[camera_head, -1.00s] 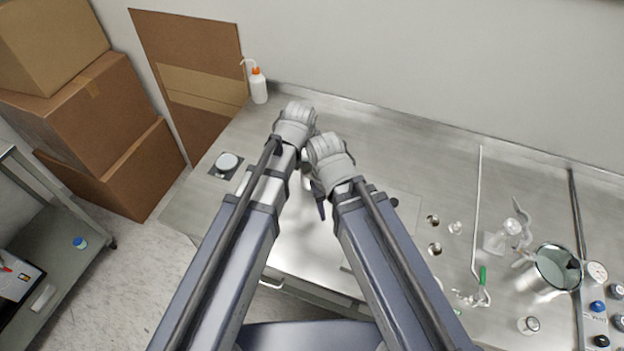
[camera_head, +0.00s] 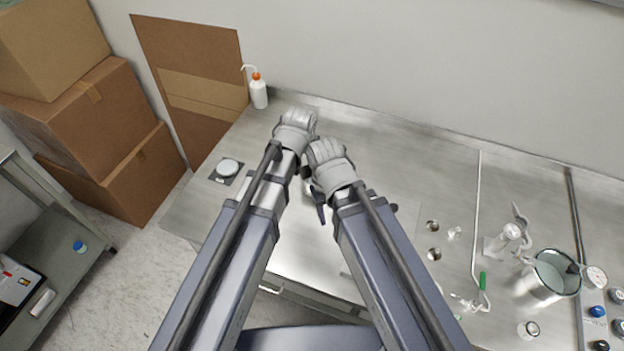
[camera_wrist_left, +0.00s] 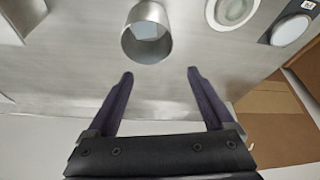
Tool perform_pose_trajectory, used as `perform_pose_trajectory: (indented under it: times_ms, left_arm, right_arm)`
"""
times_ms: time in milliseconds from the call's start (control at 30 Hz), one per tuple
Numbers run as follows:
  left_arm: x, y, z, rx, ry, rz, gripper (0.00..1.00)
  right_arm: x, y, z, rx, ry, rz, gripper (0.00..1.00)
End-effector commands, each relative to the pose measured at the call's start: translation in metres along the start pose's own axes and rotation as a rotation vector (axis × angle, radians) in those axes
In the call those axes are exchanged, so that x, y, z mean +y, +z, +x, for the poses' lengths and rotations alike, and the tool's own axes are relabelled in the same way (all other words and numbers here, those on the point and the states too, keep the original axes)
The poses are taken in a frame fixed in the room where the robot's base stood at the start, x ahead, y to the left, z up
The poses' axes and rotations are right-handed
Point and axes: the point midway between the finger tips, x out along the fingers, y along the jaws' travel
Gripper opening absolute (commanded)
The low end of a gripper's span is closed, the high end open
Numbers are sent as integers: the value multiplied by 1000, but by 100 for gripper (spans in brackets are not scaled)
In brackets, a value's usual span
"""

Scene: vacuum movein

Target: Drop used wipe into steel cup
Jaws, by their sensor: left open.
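The steel cup (camera_wrist_left: 133,48) stands on the steel bench in the left wrist view, its open mouth facing the camera. A pale blue piece, which looks like the wipe (camera_wrist_left: 145,30), shows inside the mouth. My left gripper (camera_wrist_left: 160,73) is open, with nothing between its two dark fingers; in the picture the cup is just beyond the fingertips. In the head view my two wrists sit close together over the bench and hide the cup and the left fingers. The right gripper's wrist (camera_head: 330,165) is in view, but its jaw state is hidden.
A wash bottle (camera_head: 259,92) stands at the bench's back left. A round white-topped item (camera_head: 228,166) sits near the left edge; a round pale dish (camera_wrist_left: 232,10) is near the cup. Glassware and a metal pot (camera_head: 548,278) crowd the right. Cardboard boxes (camera_head: 125,120) stand left.

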Motion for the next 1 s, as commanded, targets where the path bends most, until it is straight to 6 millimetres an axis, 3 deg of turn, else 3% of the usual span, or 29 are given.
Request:
perform_pose_trajectory:
  times_ms: [500, 1000]
  left_arm:
    - [0, -1, -68, 0, 0, 1, 86]
    - [0, 0, -73, 0, 0, 0, 86]
  right_arm:
    - [6, 4, -62, 0, -1, 3, 50]
    - [6, 4, -67, 0, -1, 6, 50]
